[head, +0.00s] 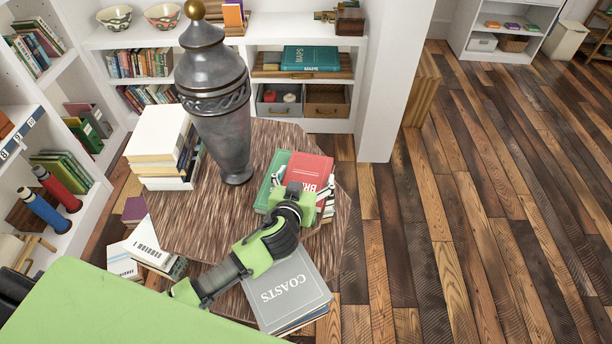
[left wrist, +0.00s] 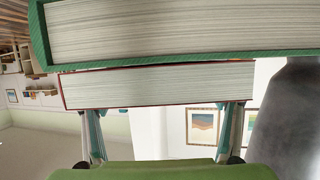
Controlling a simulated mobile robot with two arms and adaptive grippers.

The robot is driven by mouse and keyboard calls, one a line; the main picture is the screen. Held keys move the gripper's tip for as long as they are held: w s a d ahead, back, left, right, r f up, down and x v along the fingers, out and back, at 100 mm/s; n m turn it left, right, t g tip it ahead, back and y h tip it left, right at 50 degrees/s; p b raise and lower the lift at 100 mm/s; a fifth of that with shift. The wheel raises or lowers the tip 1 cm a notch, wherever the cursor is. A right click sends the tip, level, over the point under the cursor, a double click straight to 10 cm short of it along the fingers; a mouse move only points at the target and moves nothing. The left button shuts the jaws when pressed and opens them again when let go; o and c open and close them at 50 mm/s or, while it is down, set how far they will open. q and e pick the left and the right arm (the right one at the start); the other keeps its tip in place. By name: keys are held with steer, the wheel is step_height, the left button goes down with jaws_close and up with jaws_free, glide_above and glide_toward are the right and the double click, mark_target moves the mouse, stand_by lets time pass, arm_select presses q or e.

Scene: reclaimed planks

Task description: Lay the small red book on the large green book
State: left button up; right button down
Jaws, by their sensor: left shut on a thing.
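The small red book (head: 309,171) is over the large green book (head: 272,181) on the brown wooden table (head: 190,225). In the head view it covers much of the green cover. My left gripper (head: 301,190) is shut on the red book, with a finger at each side. The inverted left wrist view shows the red book's page edge (left wrist: 160,87) between the fingers and the green book's page edge (left wrist: 180,33) directly under it in the room. Their covers look in contact or nearly so; I cannot tell which. My right gripper is not in view.
A tall grey urn (head: 219,115) stands left of the books, beside a stack of pale books (head: 158,143). A grey book titled COASTS (head: 287,290) lies at the table's near side. White shelves (head: 110,90) stand behind. Floor (head: 460,230) is clear at right.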

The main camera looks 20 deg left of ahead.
arm_select(q)
steer(key=o, duration=1.3)
steer(key=shift+f, duration=0.1)
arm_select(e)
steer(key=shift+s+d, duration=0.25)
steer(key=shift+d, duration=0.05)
arm_select(q)
steer(key=shift+s, duration=0.1)
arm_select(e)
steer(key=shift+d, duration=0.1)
arm_select(q)
steer(key=b+v, duration=0.1)
steer(key=v, duration=0.9)
steer(key=shift+s, duration=0.2)
steer(key=shift+s+r, duration=0.5)
steer(key=shift+s, duration=0.1)
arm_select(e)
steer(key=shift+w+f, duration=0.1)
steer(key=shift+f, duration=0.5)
